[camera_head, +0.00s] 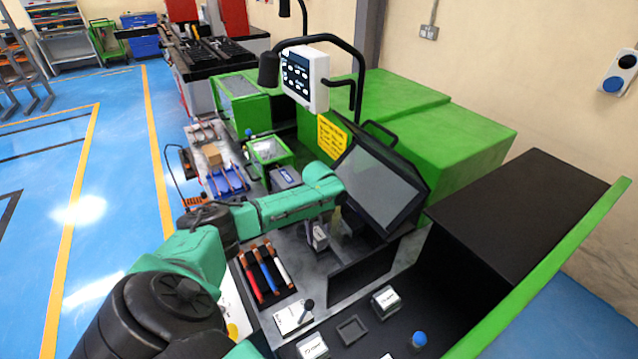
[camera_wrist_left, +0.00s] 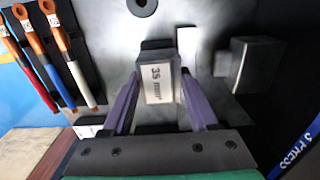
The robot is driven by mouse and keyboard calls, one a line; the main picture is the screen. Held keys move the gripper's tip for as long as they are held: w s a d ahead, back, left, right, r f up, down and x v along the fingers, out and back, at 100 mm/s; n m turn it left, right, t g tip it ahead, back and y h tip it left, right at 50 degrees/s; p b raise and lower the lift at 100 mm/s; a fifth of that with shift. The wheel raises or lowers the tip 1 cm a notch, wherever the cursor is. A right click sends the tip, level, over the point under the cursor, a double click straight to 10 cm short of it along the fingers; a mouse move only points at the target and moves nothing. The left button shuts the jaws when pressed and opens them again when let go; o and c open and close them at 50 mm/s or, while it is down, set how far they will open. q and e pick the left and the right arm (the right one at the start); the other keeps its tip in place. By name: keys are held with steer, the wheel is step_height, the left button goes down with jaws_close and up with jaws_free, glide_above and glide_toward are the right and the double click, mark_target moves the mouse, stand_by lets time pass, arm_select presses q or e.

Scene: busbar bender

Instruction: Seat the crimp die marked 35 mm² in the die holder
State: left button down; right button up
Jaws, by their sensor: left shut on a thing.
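The crimp die marked 35 mm² (camera_wrist_left: 160,84) is a grey block with a white label, between the two purple fingers of my left gripper (camera_wrist_left: 163,98). The label faces the wrist camera. A pale metal block (camera_wrist_left: 189,42) and a dark slot stand just behind the die, and a dark block (camera_wrist_left: 254,65) is to the right. I cannot tell which part is the die holder, nor whether the die touches it. My right gripper is not in view.
Three lugged cables, red, blue and white (camera_head: 266,273), lie in a black rack left of the die. Two other labelled dies (camera_head: 385,301) (camera_head: 312,347) stand in front, beside an empty square recess (camera_head: 351,330). The tilted screen (camera_head: 378,190) stands close on the right.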

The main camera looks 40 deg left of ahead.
mark_target(319, 233)
arm_select(q)
steer(key=shift+f+b, duration=0.75)
steer(key=shift+f, duration=0.5)
steer(key=shift+c, duration=0.4)
jaws_free()
step_height(319, 233, up, 14)
steer(key=b, duration=0.2)
steer(key=shift+r, duration=0.25)
